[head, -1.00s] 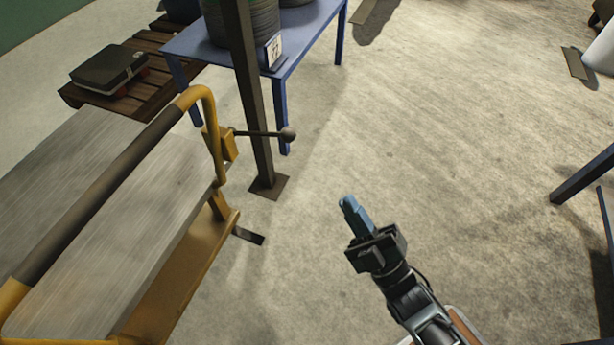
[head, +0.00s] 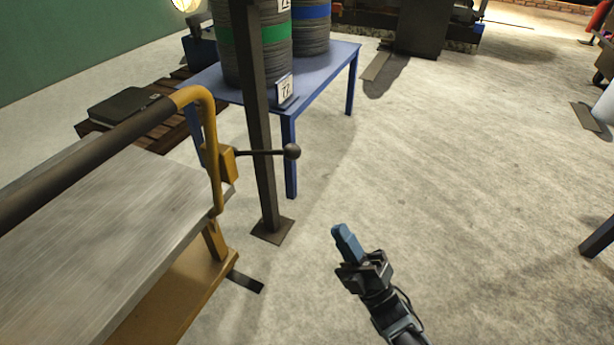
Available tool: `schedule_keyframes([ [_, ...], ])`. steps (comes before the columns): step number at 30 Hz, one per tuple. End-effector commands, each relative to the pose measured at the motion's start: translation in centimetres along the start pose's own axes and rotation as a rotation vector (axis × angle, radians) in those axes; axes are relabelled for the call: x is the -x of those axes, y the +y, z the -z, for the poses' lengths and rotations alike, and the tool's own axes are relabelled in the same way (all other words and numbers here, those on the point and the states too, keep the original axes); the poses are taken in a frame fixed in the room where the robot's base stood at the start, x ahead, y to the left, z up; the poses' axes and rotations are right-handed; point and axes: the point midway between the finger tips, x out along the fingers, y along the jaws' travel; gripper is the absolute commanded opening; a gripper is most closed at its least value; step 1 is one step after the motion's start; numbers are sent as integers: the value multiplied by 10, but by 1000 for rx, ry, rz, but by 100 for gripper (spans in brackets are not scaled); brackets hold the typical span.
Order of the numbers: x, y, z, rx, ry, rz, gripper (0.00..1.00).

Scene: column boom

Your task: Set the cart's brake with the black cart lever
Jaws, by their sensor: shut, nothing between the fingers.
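The black cart lever (head: 262,152) sticks out to the right from a yellow box on the cart's handle post and ends in a dark round knob (head: 292,151). It lies about level. The cart (head: 120,215) has a yellow frame, a grey deck and a dark handle grip, and stands at the left. My gripper (head: 339,232) is low at the centre right, with its blue fingers shut and empty. In the picture it is below and to the right of the knob, apart from it.
A dark post (head: 262,185) on a floor plate stands right by the lever. Behind it a blue table (head: 325,72) carries large ribbed drums and a number card. A black case (head: 120,107) lies on a pallet at the left. The floor at the right is mostly clear.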

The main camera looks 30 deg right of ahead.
Motion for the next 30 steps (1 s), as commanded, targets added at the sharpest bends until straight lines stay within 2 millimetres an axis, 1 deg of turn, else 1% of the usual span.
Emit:
schedule_keyframes([
  [5,-7,0,0,-1,0,0,0],
  [8,-19,0,1,-1,2,-1,0],
  [21,-103,0,1,-1,3,-2,0],
  [27,-129,0,0,-1,1,-1,0],
  [30,-136,0,0,-2,0,0,0],
])
